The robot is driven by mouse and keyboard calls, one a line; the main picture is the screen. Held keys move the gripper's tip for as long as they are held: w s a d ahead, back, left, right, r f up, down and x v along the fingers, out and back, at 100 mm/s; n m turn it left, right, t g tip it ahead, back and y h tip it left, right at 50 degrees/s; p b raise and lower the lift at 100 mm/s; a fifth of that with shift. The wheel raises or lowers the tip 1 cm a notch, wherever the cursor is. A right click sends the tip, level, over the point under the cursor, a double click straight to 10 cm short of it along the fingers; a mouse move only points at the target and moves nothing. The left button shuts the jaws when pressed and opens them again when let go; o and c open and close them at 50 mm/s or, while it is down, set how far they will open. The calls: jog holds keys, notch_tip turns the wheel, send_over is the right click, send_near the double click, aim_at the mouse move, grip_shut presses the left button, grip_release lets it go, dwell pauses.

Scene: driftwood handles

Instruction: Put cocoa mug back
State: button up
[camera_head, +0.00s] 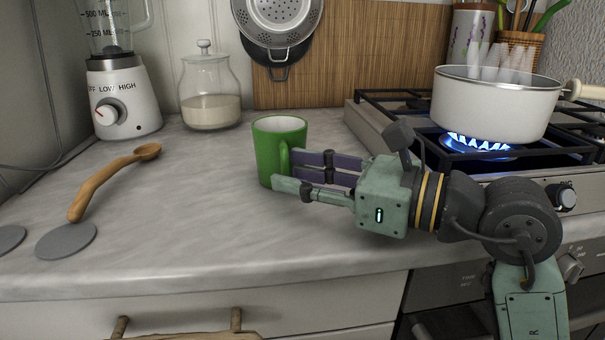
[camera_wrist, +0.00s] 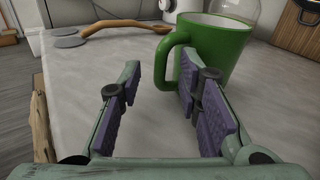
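A green mug (camera_head: 267,150), the only mug in view, stands upright on the grey countertop, with its handle (camera_head: 284,158) turned toward my gripper. It also shows in the wrist view (camera_wrist: 222,50), where the handle (camera_wrist: 165,62) lies ahead of the fingertips, nearer the right finger. My gripper (camera_head: 285,169) reaches in from the right at counter height. Its purple-padded fingers (camera_wrist: 161,72) are spread apart. The fingertips are close to the handle; I cannot tell whether they touch it. The mug's contents are hidden.
A pot (camera_head: 497,105) stands over a lit blue flame on the stove at right. A wooden spoon (camera_head: 107,185), two grey discs (camera_head: 66,241), a blender (camera_head: 122,95) and a glass jar (camera_head: 210,95) stand or lie at left. The counter in front of the mug is clear.

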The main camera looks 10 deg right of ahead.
jog(key=shift+r, duration=0.15)
jog(key=b+v, duration=0.1)
jog(key=v, duration=1.1)
dwell(2.4)
jog(key=shift+c, duration=0.7)
